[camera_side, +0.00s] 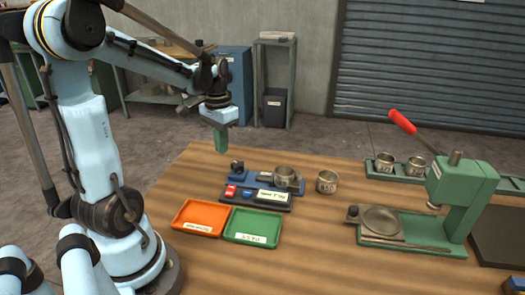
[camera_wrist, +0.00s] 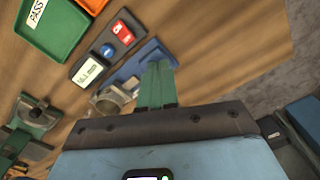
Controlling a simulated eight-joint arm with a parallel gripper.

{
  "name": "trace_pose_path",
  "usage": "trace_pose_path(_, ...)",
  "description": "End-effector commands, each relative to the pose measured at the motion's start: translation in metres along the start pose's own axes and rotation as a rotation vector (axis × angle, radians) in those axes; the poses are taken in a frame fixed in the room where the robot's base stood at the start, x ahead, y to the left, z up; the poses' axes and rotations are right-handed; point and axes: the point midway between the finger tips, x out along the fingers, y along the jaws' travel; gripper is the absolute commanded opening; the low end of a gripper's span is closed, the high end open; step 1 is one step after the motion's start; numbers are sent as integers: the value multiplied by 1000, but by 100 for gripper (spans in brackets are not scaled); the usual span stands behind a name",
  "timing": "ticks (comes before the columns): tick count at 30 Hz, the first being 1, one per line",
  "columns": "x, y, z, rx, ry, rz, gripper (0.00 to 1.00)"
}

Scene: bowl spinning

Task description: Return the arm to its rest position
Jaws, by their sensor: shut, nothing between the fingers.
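My gripper (camera_side: 221,140) is in the air above the back left edge of the table, with its green fingers pointing down. The fingers are together and hold nothing. In the wrist view the gripper (camera_wrist: 158,72) shows its green fingers against the blue tester base below. In the side view my arm reaches from the left over the table's far left corner. The gripper is apart from everything on the table.
A tester (camera_side: 258,192) with red and blue buttons holds a metal ring. Another ring (camera_side: 327,181) stands beside it. Orange (camera_side: 200,217) and green (camera_side: 253,227) trays lie in front. A green press (camera_side: 462,195) with a red lever stands right, before a rack (camera_side: 380,168) of rings.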

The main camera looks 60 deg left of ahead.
Motion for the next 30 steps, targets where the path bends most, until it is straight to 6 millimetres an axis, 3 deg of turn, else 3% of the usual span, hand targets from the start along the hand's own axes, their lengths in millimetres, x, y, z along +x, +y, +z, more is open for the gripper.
trace_pose_path(4, -2, 7, 0, 10, 16, -6, 0)
trace_pose_path(7, -8, 26, -1, 35, 62, -20, 0)
trace_pose_path(14, -24, 98, 5, 127, 270, -40, 0)
trace_pose_path(21, -32, 164, 24, 212, 490, 14, 0)
trace_pose_path(25, -32, 186, 34, 240, 569, 53, 0)
trace_pose_path(30, -33, 198, 39, 254, 614, 80, 0)
